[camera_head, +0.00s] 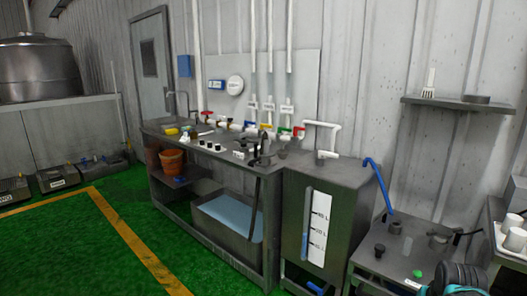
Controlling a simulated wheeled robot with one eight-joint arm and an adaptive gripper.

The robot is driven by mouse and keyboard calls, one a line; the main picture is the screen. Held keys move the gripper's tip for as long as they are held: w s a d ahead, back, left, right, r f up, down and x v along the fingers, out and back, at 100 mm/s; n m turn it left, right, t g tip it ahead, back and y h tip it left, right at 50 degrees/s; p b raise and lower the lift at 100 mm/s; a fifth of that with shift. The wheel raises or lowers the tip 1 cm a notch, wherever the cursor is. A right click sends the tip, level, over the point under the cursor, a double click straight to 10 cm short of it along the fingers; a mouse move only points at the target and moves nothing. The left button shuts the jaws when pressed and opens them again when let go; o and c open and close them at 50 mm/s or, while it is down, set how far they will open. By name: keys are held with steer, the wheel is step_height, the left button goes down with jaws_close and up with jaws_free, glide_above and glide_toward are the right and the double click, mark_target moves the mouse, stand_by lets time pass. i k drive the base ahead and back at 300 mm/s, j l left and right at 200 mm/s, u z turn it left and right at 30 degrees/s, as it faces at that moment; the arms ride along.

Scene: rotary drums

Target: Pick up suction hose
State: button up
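No part is clearly labelled as the suction hose. A blue curved hose or pipe (379,187) rises beside the grey tank cabinet (325,225) and bends over at its top, near a low metal table. A thin dark hose (254,205) hangs down the front of the long metal bench (225,150), from a dark fitting on its top. I cannot tell which of these is the suction hose. My gripper is not clearly visible. A dark ribbed and teal shape is cut off at the lower right corner; I cannot tell what it is.
The low metal table (405,245) carries metal fittings. A wall shelf (458,104) is above it. White cups (513,232) stand on a tray at the right edge. An orange bucket (172,161) sits under the bench. The green floor (75,250) at left is open.

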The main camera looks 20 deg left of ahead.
mark_target(267, 154)
steer(key=i+j+z, duration=0.1)
steer(key=j, duration=0.55)
steer(key=i+j, duration=0.15)
steer(key=j, duration=0.5)
steer(key=i+j+z, duration=0.15)
steer(key=j, duration=0.45)
steer(key=j+z, duration=0.1)
steer(key=j, duration=0.55)
steer(key=i, duration=0.05)
